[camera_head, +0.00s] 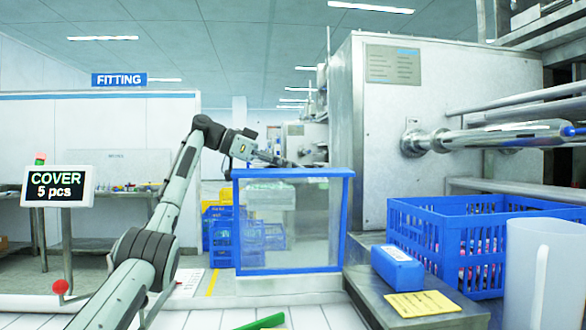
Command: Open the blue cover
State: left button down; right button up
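The blue cover (292,173) is a clear panel in a blue frame, standing upright in the middle of the head view. It looks closed, though its hinge and handle cannot be made out. My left arm reaches up from the lower left and bends over towards the cover. My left gripper (282,160) is just above or behind the cover's top edge, left of its middle. Its fingers are small and dark, so contact with the frame and the finger opening cannot be told. My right gripper is not in view.
A large metal machine (440,115) with a projecting shaft (490,137) stands at right. A sign (58,187) reads "COVER 5 pcs".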

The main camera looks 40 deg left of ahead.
pick_arm(q)
jog(key=shift+w+a+f, duration=0.1)
jog(key=shift+a, duration=0.1)
jog(key=c, duration=1.6)
grip_release()
jog(key=v, duration=1.2)
